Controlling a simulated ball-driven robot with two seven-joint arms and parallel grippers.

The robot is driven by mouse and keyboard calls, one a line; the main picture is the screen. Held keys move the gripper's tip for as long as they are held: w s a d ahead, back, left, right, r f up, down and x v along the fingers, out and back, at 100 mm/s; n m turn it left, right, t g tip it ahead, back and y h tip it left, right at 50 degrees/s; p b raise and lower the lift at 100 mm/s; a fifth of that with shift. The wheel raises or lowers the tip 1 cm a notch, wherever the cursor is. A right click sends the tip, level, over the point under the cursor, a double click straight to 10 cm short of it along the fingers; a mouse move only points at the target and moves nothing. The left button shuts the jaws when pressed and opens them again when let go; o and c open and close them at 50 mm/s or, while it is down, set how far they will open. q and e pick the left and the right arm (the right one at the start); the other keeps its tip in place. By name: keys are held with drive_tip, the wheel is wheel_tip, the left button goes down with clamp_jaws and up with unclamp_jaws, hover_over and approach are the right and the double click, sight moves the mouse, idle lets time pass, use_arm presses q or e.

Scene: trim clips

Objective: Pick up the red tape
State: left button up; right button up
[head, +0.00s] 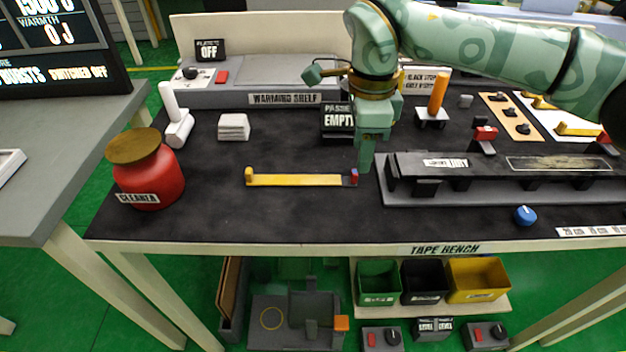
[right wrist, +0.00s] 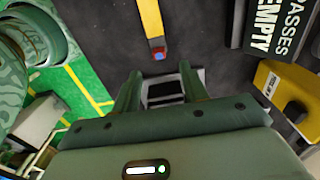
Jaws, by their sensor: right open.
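No piece is plainly marked as the red tape. A yellow strip (head: 300,180) lies on the dark bench top, with a small red and blue piece (head: 354,177) at its right end. The strip (right wrist: 151,20) and this end piece (right wrist: 158,53) also show in the right wrist view. Another small red piece (head: 486,133) sits on a dark holder at the right. My right gripper (head: 364,166) points down close beside the strip's right end. In the right wrist view its fingers (right wrist: 160,76) are apart, and the end piece lies beyond their tips. My left gripper is not in view.
A long grey fixture (head: 390,198) stands close right of my right gripper. An EMPTY sign (head: 338,119) stands behind the strip. A red cleaner jar (head: 150,180) and a white stack (head: 234,127) are at the left. The bench front, left of the blue knob (head: 525,215), is clear.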

wheel_tip(320, 180, down, 5)
drive_tip(key=shift+w+a+f+b, duration=0.1)
drive_tip(key=shift+b, duration=1.05)
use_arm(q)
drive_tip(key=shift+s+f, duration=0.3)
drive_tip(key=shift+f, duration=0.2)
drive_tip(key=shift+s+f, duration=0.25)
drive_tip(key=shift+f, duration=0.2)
use_arm(e)
clamp_jaws()
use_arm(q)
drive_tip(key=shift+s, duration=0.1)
use_arm(e)
drive_tip(key=shift+r, duration=0.25)
